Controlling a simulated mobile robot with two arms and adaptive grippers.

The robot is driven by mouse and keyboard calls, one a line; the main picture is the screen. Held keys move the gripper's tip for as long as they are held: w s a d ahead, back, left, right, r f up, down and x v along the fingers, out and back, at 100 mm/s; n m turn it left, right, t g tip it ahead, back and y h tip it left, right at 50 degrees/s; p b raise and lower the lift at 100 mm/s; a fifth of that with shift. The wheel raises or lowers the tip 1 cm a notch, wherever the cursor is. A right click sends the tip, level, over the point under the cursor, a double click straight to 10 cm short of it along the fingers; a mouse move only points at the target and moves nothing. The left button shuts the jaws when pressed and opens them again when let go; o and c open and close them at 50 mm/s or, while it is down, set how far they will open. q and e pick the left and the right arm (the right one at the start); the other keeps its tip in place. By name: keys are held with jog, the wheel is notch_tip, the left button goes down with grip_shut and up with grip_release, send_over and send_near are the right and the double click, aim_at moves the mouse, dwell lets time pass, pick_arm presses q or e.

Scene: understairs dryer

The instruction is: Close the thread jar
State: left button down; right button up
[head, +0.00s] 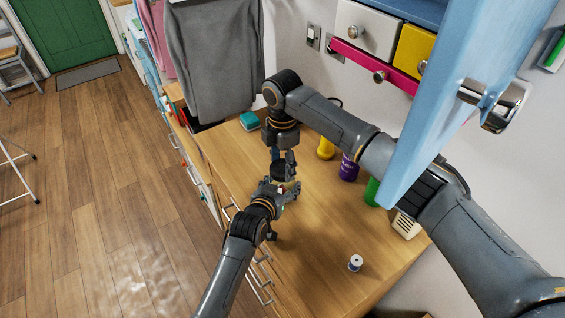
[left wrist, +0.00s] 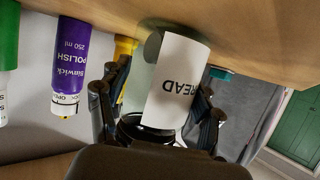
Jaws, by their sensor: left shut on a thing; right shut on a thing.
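The thread jar (left wrist: 178,85) is clear with a white label whose visible letters read "READ", upside down in the left wrist view. It stands on the wooden top, between the fingers of my left gripper (left wrist: 158,108), which is shut on it. In the head view my left gripper (head: 277,196) and the right one largely hide the jar. My right gripper (head: 283,172) points down right over the jar and is shut on a dark lid (left wrist: 143,129) at the jar's mouth. Whether the lid is fully seated cannot be told.
A white spool (head: 355,263) stands toward the front. A yellow bottle (head: 326,148), a purple polish bottle (head: 348,168), a green bottle (head: 371,192) and a cream slotted box (head: 406,226) line the wall side. A blue open door (head: 450,90) hangs close over my right arm.

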jog(key=m, duration=0.6)
jog(key=shift+f, duration=0.15)
jog(key=m, duration=0.4)
jog(key=shift+m, duration=0.4)
jog(key=m, duration=0.4)
jog(key=shift+a+m, duration=0.1)
jog(key=shift+m, duration=0.2)
jog(key=m, duration=0.4)
jog(key=shift+m, duration=0.4)
jog(key=o, duration=1.4)
jog(key=shift+c, duration=0.2)
notch_tip(320, 180, up, 12)
jog(key=shift+r, duration=0.1)
